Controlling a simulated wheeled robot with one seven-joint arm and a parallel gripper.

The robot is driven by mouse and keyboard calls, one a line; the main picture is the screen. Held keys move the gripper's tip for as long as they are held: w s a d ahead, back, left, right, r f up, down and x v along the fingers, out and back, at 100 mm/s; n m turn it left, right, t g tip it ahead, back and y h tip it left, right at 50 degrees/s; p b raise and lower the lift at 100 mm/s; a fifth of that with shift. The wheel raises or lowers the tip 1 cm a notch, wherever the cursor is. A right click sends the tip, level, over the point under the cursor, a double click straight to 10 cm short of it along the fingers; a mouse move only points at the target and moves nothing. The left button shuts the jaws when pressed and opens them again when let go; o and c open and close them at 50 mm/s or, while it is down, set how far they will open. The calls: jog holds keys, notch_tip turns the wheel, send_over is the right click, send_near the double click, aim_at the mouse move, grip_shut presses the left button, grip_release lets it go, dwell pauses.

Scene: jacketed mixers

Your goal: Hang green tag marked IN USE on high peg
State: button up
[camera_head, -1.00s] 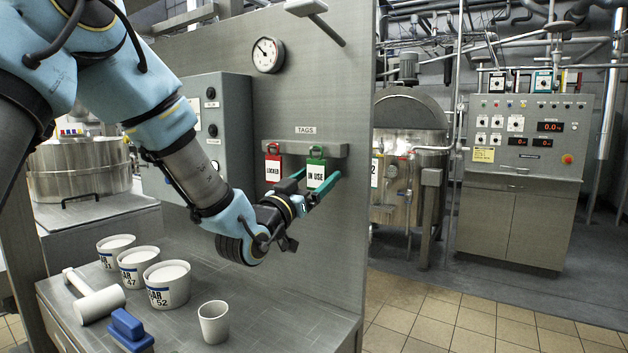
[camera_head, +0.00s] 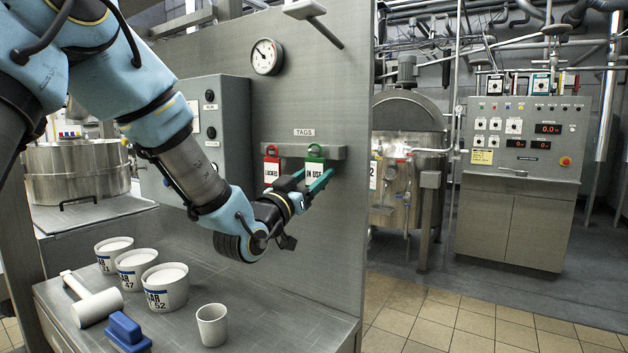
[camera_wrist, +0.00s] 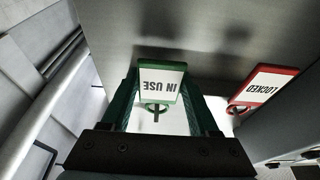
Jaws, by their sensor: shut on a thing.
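The green tag marked IN USE (camera_head: 314,168) is at the grey TAGS rack (camera_head: 333,154), right of the red LOCKED tag (camera_head: 271,165). My gripper (camera_head: 313,180) is shut on the green tag, one finger on each side. In the wrist view the green tag (camera_wrist: 161,82) lies between the fingertips, its lettering upside down. The red LOCKED tag (camera_wrist: 266,87) is apart from the fingers there. I cannot tell whether the green tag still bears on the rack. A bare grey peg (camera_head: 325,28) sticks out high on the panel, above and right of the round gauge.
A round gauge (camera_head: 266,57) and a grey control box (camera_head: 222,130) are on the panel. Below, the bench (camera_head: 270,310) holds several white tubs (camera_head: 165,290), a mallet (camera_head: 97,307), a blue-handled thing (camera_head: 126,328) and a cup (camera_head: 211,326). The panel between rack and high peg is clear.

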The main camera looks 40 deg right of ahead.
jog(key=shift+a, duration=0.1)
jog(key=shift+s+a+b, duration=0.25)
jog(key=shift+a+b, duration=0.05)
jog(key=shift+a, duration=0.65)
jog(key=shift+s+a+b, duration=0.25)
jog(key=shift+a+b, duration=0.05)
jog(key=shift+a, duration=0.65)
jog(key=shift+s+a+b, duration=0.25)
jog(key=shift+a+b, duration=0.05)
jog(key=shift+a, duration=0.65)
jog(key=shift+r, duration=0.1)
